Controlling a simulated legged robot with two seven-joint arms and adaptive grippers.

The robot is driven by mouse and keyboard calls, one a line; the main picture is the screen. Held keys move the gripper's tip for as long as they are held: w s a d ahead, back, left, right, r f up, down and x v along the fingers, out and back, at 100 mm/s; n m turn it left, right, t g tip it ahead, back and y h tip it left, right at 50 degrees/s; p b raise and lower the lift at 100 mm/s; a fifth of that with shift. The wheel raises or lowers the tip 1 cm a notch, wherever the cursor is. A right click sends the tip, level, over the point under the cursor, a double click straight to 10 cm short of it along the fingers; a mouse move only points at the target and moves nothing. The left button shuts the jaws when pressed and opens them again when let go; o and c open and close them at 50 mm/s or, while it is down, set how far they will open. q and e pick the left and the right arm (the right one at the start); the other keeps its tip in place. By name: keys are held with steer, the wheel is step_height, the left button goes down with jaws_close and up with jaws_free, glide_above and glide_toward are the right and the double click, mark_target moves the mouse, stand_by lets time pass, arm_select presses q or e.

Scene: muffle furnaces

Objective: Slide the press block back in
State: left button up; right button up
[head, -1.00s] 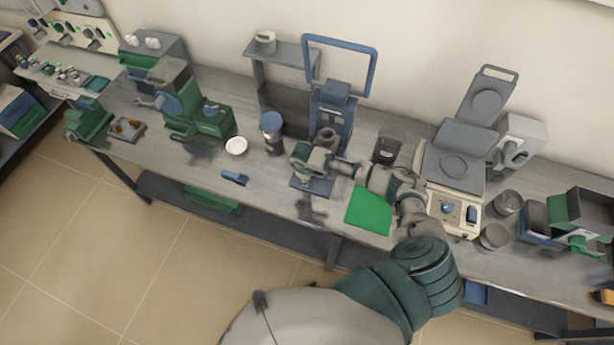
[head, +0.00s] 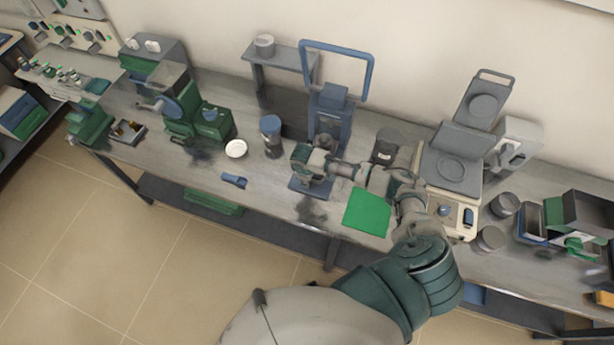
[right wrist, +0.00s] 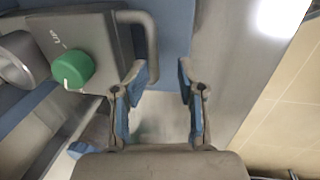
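The blue press (head: 330,118) with its tall blue frame stands at the back middle of the bench. My right gripper (head: 304,177) is just in front of it, above its blue base plate (head: 312,188), and partly hides its lower part. In the right wrist view the right gripper (right wrist: 164,78) is open, with nothing between its fingers. I cannot tell for sure whether this is the press block. My left gripper is out of view.
A green mat (head: 367,212) lies right of the press, and a cream balance-like device (head: 450,185) stands further right. A dark jar (head: 271,136), a white dish (head: 236,148) and a small blue item (head: 234,181) are on the left. The bench's front edge is close.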

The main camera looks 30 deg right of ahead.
steer(key=shift+r+p, duration=0.5)
steer(key=shift+r, duration=0.25)
step_height(320, 180, up, 16)
steer(key=s+a, duration=0.2)
steer(key=shift+a+r+p, duration=0.2)
steer(key=shift+a+p, duration=0.15)
stand_by(0.6)
stand_by(0.3)
step_height(320, 180, up, 12)
steer(key=s+a, duration=0.1)
steer(key=shift+s+a+f, duration=0.2)
steer(key=shift+s+a, duration=0.05)
steer(key=shift+a, duration=0.1)
